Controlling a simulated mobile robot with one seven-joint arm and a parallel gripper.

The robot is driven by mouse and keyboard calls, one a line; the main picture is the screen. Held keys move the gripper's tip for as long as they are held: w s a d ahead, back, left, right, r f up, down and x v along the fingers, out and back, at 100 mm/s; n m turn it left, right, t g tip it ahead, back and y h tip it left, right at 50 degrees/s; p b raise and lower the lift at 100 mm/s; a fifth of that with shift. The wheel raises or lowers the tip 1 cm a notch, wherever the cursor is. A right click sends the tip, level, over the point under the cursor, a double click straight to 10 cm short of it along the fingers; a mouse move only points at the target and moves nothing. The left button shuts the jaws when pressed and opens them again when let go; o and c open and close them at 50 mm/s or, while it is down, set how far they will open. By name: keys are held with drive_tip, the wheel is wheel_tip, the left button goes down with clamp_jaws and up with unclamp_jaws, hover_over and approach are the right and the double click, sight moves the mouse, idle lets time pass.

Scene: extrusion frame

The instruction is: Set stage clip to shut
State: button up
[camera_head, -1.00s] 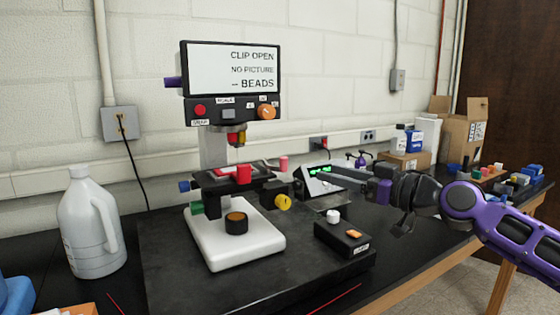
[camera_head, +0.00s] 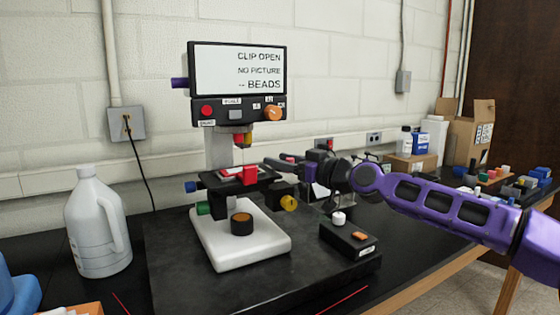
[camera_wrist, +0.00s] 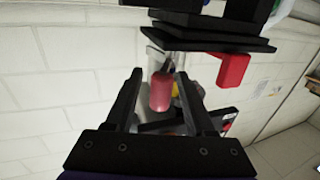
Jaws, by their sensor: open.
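The microscope's stage (camera_head: 212,182) is a dark plate with a red block (camera_head: 250,176) at its front edge. That block shows right of centre in the wrist view (camera_wrist: 233,69). A red cylinder (camera_wrist: 161,92), apparently the clip's handle, appears between my fingers in the wrist view; whether they touch it is unclear. My gripper (camera_head: 276,163) is open at the stage's right side, and its fingers also show in the wrist view (camera_wrist: 160,78). In the head view the gripper hides most of the cylinder. The screen (camera_head: 240,69) reads "CLIP OPEN", "NO PICTURE" and "BEADS".
A yellow knob (camera_head: 289,203) sits below the stage's right side. A black control box (camera_head: 348,238) stands front right. A white jug (camera_head: 97,222) stands at the left. Boxes and small parts lie far right.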

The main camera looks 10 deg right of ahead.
drive_tip(key=shift+w+a, duration=0.2)
drive_tip(key=shift+w, duration=0.1)
clamp_jaws()
drive_tip(key=shift+n+g+y, duration=0.3)
drive_tip(key=shift+y, duration=0.1)
drive_tip(key=n+g+y+p, duration=0.2)
drive_tip(key=n+g+y, duration=0.1)
drive_tip(key=shift+w+r, duration=0.15)
drive_tip(key=shift+w, duration=0.15)
drive_tip(key=n+g+y+p, duration=0.1)
drive_tip(key=g, duration=0.1)
drive_tip(key=n+g+p, duration=0.1)
drive_tip(key=n+g+y+p, duration=0.1)
drive_tip(key=g, duration=0.1)
drive_tip(key=shift+w+r+n+g+y, duration=0.2)
drive_tip(key=shift+w+n+g+y, duration=0.05)
drive_tip(key=shift+n+g+y, duration=0.05)
drive_tip(key=shift+w+a+f+n+g+y+p, duration=0.1)
drive_tip(key=shift+f+n+g+y+p, duration=0.1)
drive_tip(key=shift+n+g+p, duration=1.1)
drive_tip(key=shift+w+a+f+n+g+y+p, duration=0.15)
drive_tip(key=shift+n+g+p, duration=0.5)
drive_tip(key=shift+g, duration=1.25)
drive_tip(key=shift+s+d+n+g, duration=0.1)
drive_tip(key=shift+n+g, duration=0.45)
drive_tip(key=shift+g, duration=0.15)
